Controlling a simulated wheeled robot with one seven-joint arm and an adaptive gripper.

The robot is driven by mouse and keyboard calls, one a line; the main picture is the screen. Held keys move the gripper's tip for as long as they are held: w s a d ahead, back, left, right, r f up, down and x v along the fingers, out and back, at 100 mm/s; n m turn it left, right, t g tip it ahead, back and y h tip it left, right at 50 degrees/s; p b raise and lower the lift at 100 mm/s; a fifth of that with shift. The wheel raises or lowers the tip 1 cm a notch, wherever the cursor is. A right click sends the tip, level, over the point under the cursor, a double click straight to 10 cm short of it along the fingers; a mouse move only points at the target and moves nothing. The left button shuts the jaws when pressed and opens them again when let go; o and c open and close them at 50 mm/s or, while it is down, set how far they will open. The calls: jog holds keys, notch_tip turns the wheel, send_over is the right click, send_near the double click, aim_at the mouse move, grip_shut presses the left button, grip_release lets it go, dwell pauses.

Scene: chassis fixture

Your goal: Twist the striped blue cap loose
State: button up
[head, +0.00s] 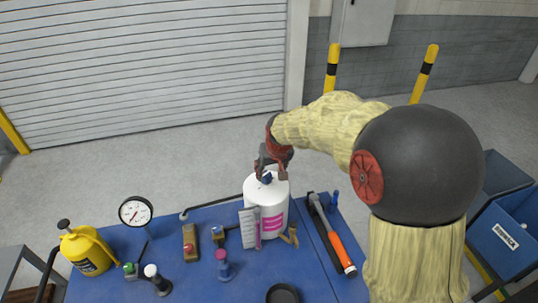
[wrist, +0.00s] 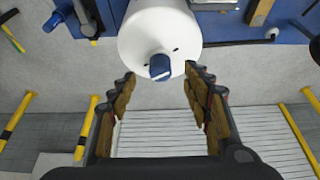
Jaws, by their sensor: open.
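The striped blue cap (head: 266,179) sits on top of a white container (head: 271,214) with a pink label, which stands upright on the blue bench. In the wrist view the cap (wrist: 160,67) is blue with a pale stripe across it. My gripper (head: 271,165) is above the container at the cap. In the wrist view my gripper (wrist: 159,72) is open, with one finger on each side of the cap. A clear gap shows between each finger and the cap, and nothing is held.
An orange-handled tool (head: 342,254) lies to the right. A round gauge (head: 135,211) and a yellow sprayer (head: 87,250) stand left.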

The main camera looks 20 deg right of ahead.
aim_at(267, 175)
jog(key=x, duration=0.3)
jog(key=w+p+x, duration=0.1)
jog(key=x, duration=0.5)
jog(key=shift+w+r+p, duration=0.2)
jog(key=shift+r+p, duration=0.15)
jog(key=c, duration=0.3)
grip_shut()
dwell(0.7)
